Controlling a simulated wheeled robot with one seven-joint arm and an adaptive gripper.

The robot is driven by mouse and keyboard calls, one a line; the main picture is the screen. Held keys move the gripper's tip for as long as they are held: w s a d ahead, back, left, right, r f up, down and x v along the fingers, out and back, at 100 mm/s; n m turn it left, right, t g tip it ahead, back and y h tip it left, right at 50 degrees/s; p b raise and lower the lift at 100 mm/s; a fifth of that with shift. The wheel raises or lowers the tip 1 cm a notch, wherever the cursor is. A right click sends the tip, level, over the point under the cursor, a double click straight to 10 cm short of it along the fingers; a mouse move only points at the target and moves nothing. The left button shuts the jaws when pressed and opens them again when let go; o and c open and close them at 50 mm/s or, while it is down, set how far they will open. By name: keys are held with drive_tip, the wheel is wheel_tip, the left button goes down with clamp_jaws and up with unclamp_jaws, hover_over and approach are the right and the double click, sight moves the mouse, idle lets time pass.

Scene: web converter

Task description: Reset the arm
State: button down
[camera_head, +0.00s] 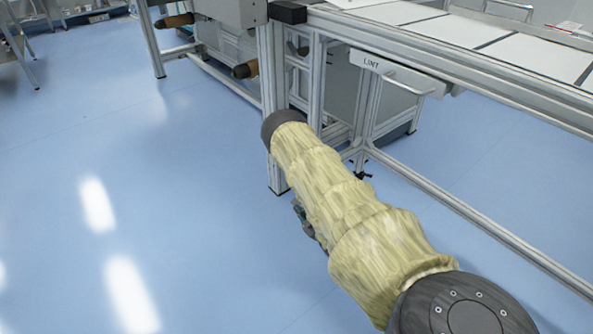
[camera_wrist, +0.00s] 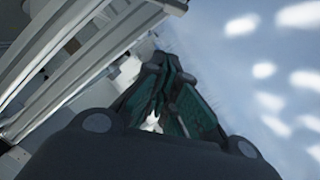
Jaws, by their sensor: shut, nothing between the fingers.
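My arm, in a yellowish fabric sleeve, reaches from the lower right of the head view towards the metal frame of the machine. My gripper (camera_wrist: 168,62) points away from the wrist camera, with its dark green-black fingers together at the tips. It is shut and holds nothing. In the head view the gripper is mostly hidden behind the sleeved arm; only a small dark part shows at the sleeve's left edge.
An aluminium-framed machine (camera_head: 455,65) runs along the right, with a white drawer (camera_head: 393,80) marked "LINT" under its top. Its rails (camera_wrist: 85,65) also fill the wrist view's left side. Open blue floor (camera_head: 130,200) lies left of my arm.

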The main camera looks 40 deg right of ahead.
drive_tip(key=shift+s+a+r, duration=0.1)
drive_tip(key=shift+s, duration=0.5)
drive_tip(key=shift+a, duration=0.1)
drive_tip(key=s+a+f+m+g+y, duration=0.15)
drive_tip(key=s+a+g, duration=0.25)
drive_tip(key=s+a, duration=0.5)
drive_tip(key=s+a+f+m+g, duration=0.3)
drive_tip(key=s+a+g, duration=0.15)
drive_tip(key=a, duration=0.75)
drive_tip(key=s+a+r+m+g+y, duration=0.1)
drive_tip(key=s+a+r+g, duration=0.2)
drive_tip(key=s+a, duration=0.55)
drive_tip(key=s+a+r+g+y, duration=0.1)
drive_tip(key=s+a+r+g, duration=0.35)
drive_tip(key=s, duration=0.75)
wheel_tip(320, 180, up, 35)
drive_tip(key=p, duration=3.6)
drive_tip(key=shift+r+t, duration=0.2)
drive_tip(key=shift+t, duration=0.1)
